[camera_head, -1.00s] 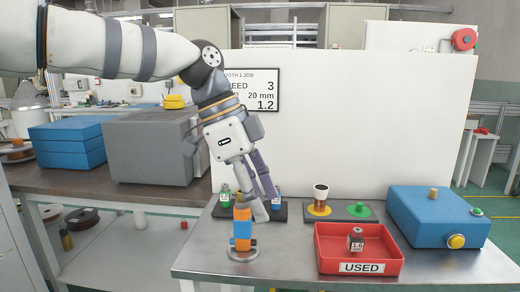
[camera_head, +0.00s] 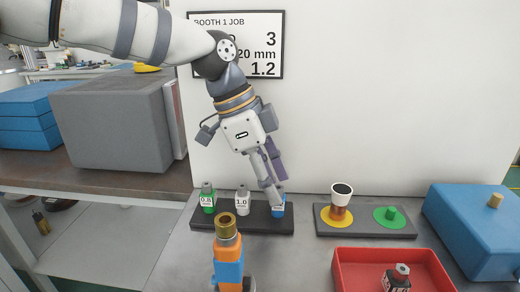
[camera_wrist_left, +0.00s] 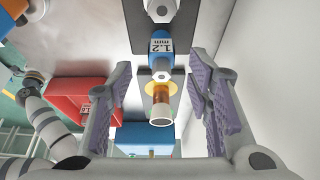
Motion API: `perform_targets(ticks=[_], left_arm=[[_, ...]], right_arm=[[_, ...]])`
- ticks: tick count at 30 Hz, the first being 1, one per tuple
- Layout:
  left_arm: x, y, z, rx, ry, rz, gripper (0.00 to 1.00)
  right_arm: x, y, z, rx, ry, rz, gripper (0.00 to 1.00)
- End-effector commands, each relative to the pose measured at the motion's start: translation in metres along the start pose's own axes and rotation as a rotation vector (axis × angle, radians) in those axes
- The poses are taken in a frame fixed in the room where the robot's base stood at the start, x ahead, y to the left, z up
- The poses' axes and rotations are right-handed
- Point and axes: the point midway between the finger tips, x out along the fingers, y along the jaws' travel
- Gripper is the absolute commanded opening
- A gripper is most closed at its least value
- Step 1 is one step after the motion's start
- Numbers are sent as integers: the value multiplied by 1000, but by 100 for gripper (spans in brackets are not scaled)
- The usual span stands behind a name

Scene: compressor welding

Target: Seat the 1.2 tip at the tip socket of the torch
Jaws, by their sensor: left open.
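The 1.2 tip (camera_head: 279,206) is a blue-bodied piece with a grey top, upright at the right end of a dark rack (camera_head: 256,221). My left gripper (camera_head: 274,192) is over it, its fingers partly hiding it. In the left wrist view the 1.2 tip (camera_wrist_left: 162,49) shows its label between the open purple-padded fingers (camera_wrist_left: 165,90), with gaps on both sides. The torch (camera_head: 229,262), orange and blue, stands upright in front of the rack with its brass tip socket (camera_head: 226,224) facing up and empty. My right gripper is not in view.
A green 0.8 tip (camera_head: 208,199) and a white 1.0 tip (camera_head: 242,201) share the rack. Right of it is a grey pad (camera_head: 365,231) with a cup-topped copper piece (camera_head: 341,203). A blue box (camera_head: 477,232) stands at right.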

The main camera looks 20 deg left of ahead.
Motion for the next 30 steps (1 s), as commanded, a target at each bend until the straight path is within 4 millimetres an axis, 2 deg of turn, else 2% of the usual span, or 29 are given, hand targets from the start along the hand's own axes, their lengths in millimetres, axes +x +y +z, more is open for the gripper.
perform_targets(ticks=[1, 3, 6, 10, 17, 23, 26, 27, 29, 30], left_arm=[[13, 0, 1, 0, -4, 5, 46], [25, 1, 1, -1, -3, 5, 46], [38, 0, 0, 0, -2, 2, 46], [45, 0, 0, 1, -1, -1, 46], [45, 0, 0, 1, 0, -2, 46], [45, 0, 0, 0, 0, -2, 0], [45, 0, 0, 0, 0, -2, 0], [44, 0, 0, 0, 0, -2, 12], [44, 0, 0, 0, 0, -2, 0], [44, 0, 0, 0, 0, -2, 0]], right_arm=[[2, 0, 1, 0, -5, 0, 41], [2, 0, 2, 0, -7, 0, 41], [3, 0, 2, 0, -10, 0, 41], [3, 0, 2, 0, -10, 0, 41], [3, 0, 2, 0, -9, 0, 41], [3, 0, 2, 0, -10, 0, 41], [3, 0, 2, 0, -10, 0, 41], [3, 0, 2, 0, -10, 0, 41], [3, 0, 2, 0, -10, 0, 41], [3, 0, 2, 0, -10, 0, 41]])
